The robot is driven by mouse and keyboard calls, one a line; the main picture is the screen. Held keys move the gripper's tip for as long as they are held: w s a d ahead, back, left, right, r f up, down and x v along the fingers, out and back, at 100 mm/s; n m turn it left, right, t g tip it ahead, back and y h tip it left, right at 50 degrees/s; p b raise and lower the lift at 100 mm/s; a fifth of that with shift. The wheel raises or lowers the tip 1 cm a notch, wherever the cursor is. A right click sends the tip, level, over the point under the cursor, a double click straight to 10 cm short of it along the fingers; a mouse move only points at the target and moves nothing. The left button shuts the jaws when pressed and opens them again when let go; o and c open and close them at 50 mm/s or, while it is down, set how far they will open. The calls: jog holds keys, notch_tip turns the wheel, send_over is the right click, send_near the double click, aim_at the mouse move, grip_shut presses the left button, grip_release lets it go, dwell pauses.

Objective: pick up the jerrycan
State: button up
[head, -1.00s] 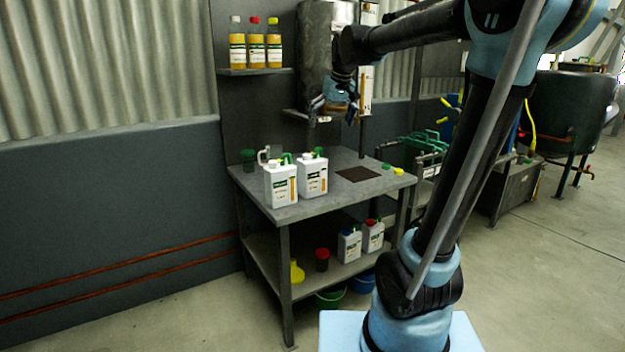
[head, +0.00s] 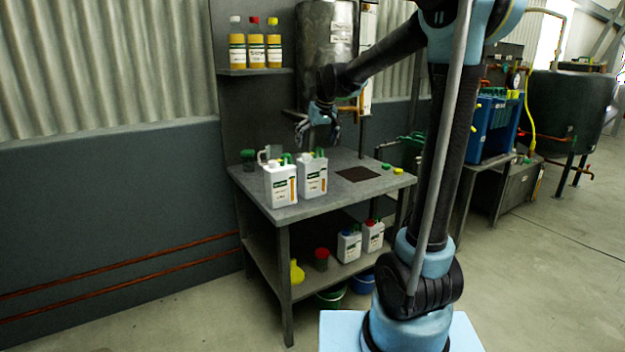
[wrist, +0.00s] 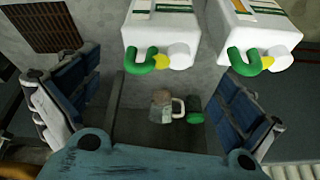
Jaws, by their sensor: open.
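Two white jerrycans with green handles and labels stand upright on the workbench (head: 290,212), left (head: 280,187) and right (head: 312,178). In the wrist view one (wrist: 165,28) is at the top centre and the other (wrist: 258,35) at the top right, with green spouts or handles and yellow and white caps. Two smaller white jerrycans, (head: 349,247) and (head: 373,237), stand on the lower shelf. My gripper (head: 318,138) is open and empty, above and behind the right bench jerrycan. Its fingers (wrist: 158,98) are spread, with neither jerrycan between them.
A grey jug (wrist: 163,105) and a green cup (wrist: 194,109) stand behind the jerrycans. A metal tank (head: 325,45) hangs behind my gripper. Several bottles (head: 256,50) stand on a wall shelf. The bench right of the jerrycans has a dark grate (head: 358,174) and small caps.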

aim_at(312, 157)
jog(key=shift+w+x, duration=0.15)
jog(key=shift+x, duration=1.35)
jog(key=shift+w+x, duration=0.15)
jog(key=shift+x, duration=1.4)
jog(key=shift+r, duration=0.1)
jog(key=shift+s, duration=0.1)
jog(key=c, duration=2.1)
jog(key=shift+o, duration=0.2)
